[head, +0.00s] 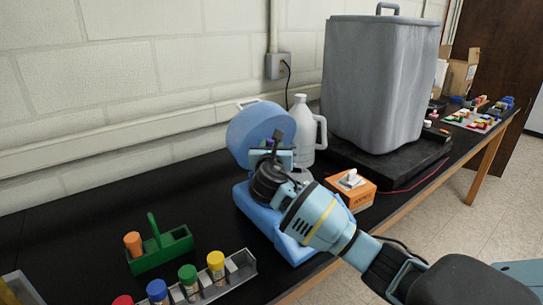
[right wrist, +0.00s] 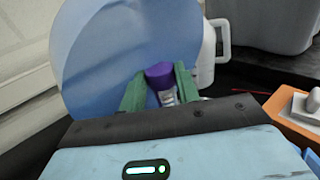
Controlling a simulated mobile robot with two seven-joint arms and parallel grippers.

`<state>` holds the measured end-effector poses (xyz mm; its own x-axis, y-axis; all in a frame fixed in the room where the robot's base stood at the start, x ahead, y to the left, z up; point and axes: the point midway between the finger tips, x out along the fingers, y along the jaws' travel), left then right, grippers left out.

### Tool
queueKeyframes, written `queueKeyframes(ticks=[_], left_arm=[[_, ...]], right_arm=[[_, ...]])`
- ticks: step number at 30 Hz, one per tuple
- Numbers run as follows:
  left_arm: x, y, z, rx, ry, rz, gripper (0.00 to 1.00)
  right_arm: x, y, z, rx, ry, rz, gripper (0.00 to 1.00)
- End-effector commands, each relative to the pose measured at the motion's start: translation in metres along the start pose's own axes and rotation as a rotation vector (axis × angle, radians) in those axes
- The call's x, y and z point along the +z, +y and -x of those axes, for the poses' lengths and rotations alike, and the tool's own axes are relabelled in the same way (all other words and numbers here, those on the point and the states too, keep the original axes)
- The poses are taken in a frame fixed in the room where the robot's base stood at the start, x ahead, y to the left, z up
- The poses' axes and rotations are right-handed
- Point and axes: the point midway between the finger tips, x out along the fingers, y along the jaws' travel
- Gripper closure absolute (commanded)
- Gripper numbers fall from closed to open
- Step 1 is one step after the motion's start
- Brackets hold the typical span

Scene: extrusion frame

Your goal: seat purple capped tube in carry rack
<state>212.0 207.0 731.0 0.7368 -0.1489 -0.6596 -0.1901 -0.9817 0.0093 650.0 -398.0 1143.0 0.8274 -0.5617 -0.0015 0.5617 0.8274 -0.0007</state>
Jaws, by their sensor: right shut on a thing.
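A tube with a purple cap (right wrist: 159,72) is between the green fingers of my right gripper (right wrist: 160,88) in the right wrist view. The fingers are shut on it; its lower part is mostly hidden. In the head view my right gripper (head: 272,152) is over the blue machine with its round lid raised (head: 258,128), and the arm hides much of the machine's inside. I cannot tell whether the tube is clear of the machine. The green carry rack (head: 160,257) with an upright handle stands at the left and holds an orange-capped tube (head: 133,243). My left gripper is not in view.
A grey rack (head: 242,270) with several coloured-cap tubes stands at the front, close to the carry rack. A white jug (head: 301,130) is behind the machine, and an orange box (head: 350,190) is to its right. The bench left of the carry rack is mostly clear.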

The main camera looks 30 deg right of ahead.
Motion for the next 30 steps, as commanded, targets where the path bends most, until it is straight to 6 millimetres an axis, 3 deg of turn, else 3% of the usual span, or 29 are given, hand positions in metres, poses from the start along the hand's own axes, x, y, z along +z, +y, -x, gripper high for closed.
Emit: queueKeyframes(ticks=[4, 6, 17, 24, 30], left_arm=[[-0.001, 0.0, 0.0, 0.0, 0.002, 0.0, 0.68], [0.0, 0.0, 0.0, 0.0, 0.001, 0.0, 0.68], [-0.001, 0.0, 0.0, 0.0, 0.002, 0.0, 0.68], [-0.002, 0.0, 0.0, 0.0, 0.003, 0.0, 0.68], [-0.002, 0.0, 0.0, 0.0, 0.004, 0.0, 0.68]], right_arm=[[0.037, 0.0, 0.0, 0.001, -0.007, -0.005, 0.9], [0.03, 0.001, 0.016, 0.004, -0.001, 0.0, 0.9], [0.029, 0.001, 0.081, 0.004, -0.001, -0.001, 0.9], [0.029, 0.001, 0.136, 0.004, -0.002, -0.002, 0.9], [0.029, 0.001, 0.167, 0.003, -0.001, -0.001, 0.9]])
